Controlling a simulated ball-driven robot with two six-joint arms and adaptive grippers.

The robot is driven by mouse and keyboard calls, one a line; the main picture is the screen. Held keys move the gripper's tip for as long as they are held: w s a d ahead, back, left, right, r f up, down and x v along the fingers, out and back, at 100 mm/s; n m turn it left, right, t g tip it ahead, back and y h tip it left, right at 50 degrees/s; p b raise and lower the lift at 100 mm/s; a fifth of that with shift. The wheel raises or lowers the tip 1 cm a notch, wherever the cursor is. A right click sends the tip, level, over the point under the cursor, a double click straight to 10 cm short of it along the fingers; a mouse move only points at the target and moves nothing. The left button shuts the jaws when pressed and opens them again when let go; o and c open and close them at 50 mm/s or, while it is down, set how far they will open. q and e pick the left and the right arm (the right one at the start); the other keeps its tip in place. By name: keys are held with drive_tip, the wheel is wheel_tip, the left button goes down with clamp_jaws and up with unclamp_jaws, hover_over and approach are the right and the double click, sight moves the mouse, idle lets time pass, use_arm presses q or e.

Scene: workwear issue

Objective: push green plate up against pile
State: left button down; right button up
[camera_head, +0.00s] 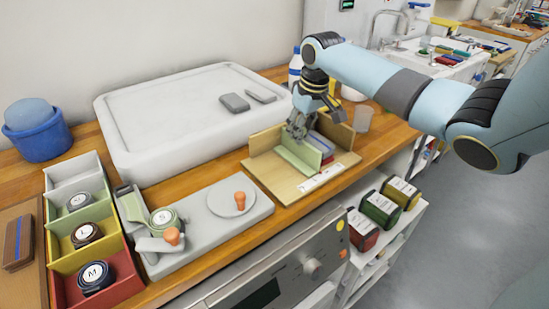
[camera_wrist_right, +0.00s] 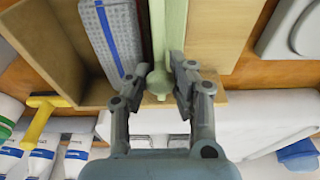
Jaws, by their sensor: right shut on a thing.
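The green plate (camera_head: 298,157) stands upright in the wooden holder (camera_head: 270,172), and its edge shows in the right wrist view (camera_wrist_right: 175,30). The pile (camera_head: 322,146) of folded cloths stands to the plate's right; in the right wrist view its grey cloth with a blue stripe (camera_wrist_right: 112,30) lies left of the plate. A narrow gap shows between plate and pile there. My right gripper (camera_head: 297,131) reaches down at the plate's far end. Its fingers (camera_wrist_right: 162,82) are shut on the plate's rounded green knob. My left gripper is not in view.
A large white tray (camera_head: 135,130) stands behind the holder. A grey board (camera_head: 262,207) with a round disc lies left of it. Coloured bins (camera_head: 60,185) hold rolled belts. A translucent cup (camera_head: 363,119) and a bottle (camera_head: 295,62) stand close behind.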

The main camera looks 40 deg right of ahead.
drive_tip(key=shift+s+d, duration=0.2)
drive_tip(key=shift+d, duration=1.45)
drive_tip(key=shift+s+d, duration=0.2)
drive_tip(key=shift+d, duration=1.4)
drive_tip(key=o, duration=0.8)
wheel_tip(320, 180, up, 6)
drive_tip(key=p, duration=0.5)
drive_tip(key=shift+f+p, duration=0.2)
drive_tip(key=shift+p, duration=0.15)
wheel_tip(320, 180, up, 2)
drive_tip(key=shift+r+p, duration=0.25)
drive_tip(key=shift+p, duration=0.5)
